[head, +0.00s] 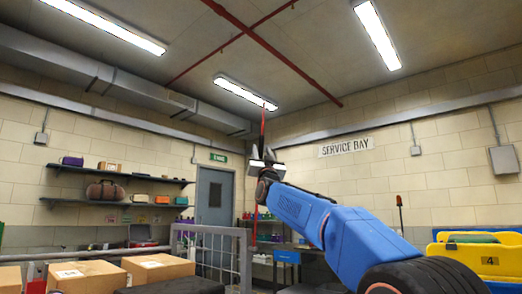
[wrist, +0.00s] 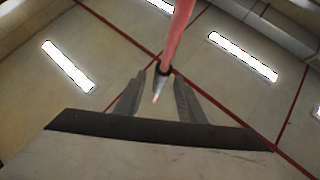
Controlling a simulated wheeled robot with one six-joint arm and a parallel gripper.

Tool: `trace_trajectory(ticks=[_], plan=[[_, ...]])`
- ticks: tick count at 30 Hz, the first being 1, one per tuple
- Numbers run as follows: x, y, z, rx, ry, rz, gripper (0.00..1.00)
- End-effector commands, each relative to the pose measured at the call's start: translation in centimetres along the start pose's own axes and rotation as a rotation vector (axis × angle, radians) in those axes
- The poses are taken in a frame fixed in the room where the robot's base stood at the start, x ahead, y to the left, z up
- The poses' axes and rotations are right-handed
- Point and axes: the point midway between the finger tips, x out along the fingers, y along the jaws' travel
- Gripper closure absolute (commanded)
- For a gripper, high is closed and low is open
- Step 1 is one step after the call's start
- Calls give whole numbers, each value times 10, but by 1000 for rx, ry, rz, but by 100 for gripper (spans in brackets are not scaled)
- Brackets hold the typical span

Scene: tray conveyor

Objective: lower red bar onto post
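A thin red bar (head: 262,125) stands nearly upright in the middle of the head view. A lower red stretch shows below my arm's end (head: 255,222); my gripper and wrist hide the part between. In the wrist view the bar (wrist: 178,35) comes down from the top edge, narrowing to a dark band and a pale tip. My gripper (head: 263,150) points up at the bar. In the wrist view its two grey fingers (wrist: 160,88) stand apart, one on each side of the bar's narrow end, with gaps visible. I cannot make out the post.
A grey railing (head: 212,230) stands left of the bar, with cardboard boxes (head: 85,275) at the lower left. A workbench (head: 290,255) is behind my arm. The space around the upper bar looks clear.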

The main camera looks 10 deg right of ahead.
Motion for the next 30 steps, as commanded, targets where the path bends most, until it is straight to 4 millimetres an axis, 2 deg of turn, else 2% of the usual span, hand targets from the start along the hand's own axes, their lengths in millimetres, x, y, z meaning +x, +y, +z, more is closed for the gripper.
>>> trace_trajectory(ticks=[7, 19, 23, 24, 30], plan=[[20, 0, 0, 0, 0, 0, 64], [23, 0, 0, 0, 0, 0, 64], [23, 0, 0, 0, 0, 0, 95], [23, 0, 0, 0, 0, 0, 100], [23, -1, -1, -2, 2, -3, 100]])
